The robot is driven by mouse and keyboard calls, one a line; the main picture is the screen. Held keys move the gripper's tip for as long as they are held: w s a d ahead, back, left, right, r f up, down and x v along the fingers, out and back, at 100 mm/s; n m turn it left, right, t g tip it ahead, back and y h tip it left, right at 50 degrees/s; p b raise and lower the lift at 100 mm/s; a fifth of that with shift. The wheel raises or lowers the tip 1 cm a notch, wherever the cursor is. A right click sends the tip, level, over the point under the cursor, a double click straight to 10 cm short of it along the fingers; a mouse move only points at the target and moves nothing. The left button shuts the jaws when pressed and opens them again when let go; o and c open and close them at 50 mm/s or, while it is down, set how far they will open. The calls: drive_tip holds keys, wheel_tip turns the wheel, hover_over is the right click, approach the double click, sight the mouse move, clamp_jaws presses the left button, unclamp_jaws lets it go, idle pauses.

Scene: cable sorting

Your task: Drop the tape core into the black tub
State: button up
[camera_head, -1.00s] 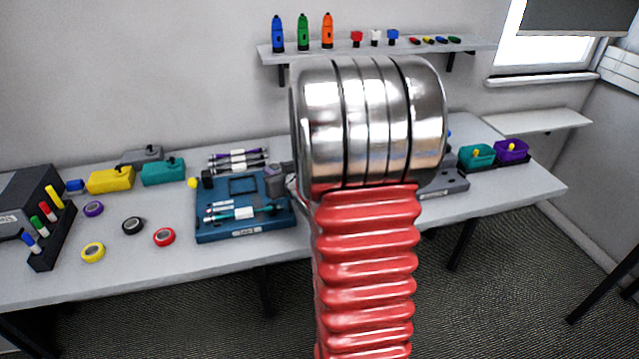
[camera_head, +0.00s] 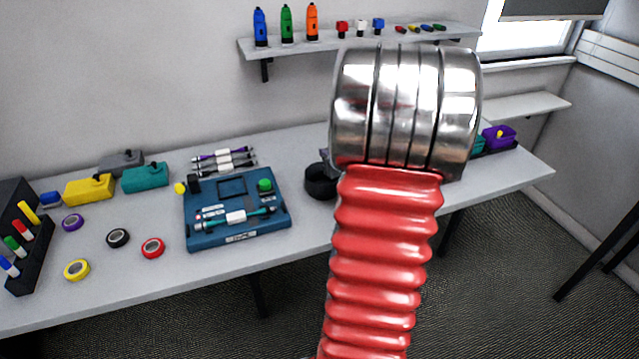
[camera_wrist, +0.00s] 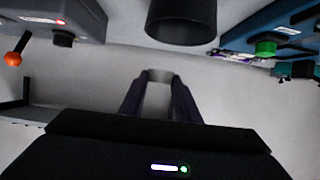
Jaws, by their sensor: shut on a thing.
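The black tub (camera_head: 320,186) stands on the table right of the blue board, partly covered by my arm. In the wrist view the black tub (camera_wrist: 182,28) shows at the top middle, beyond my fingertips. My gripper (camera_wrist: 159,88) is shut on a pale grey piece, which I take to be the tape core (camera_wrist: 159,94). The tape core is apart from the tub in that view. In the head view my arm hides the tape core and most of the gripper.
A blue board (camera_head: 237,235) with a green button lies left of the tub. Several tape rolls, such as the red one (camera_head: 153,248), lie farther left. A grey device (camera_wrist: 62,18) stands left of the tub in the wrist view. A shelf (camera_head: 370,40) is on the wall.

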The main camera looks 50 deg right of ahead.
drive_tip(key=shift+a, duration=0.1)
drive_tip(key=shift+f, duration=3)
drive_tip(key=shift+w, duration=0.1)
drive_tip(key=o, duration=1.1)
drive_tip(key=shift+c, duration=0.2)
drive_tip(key=v, duration=1.3)
drive_tip(key=shift+s+a, duration=0.15)
drive_tip(key=shift+s, duration=0.25)
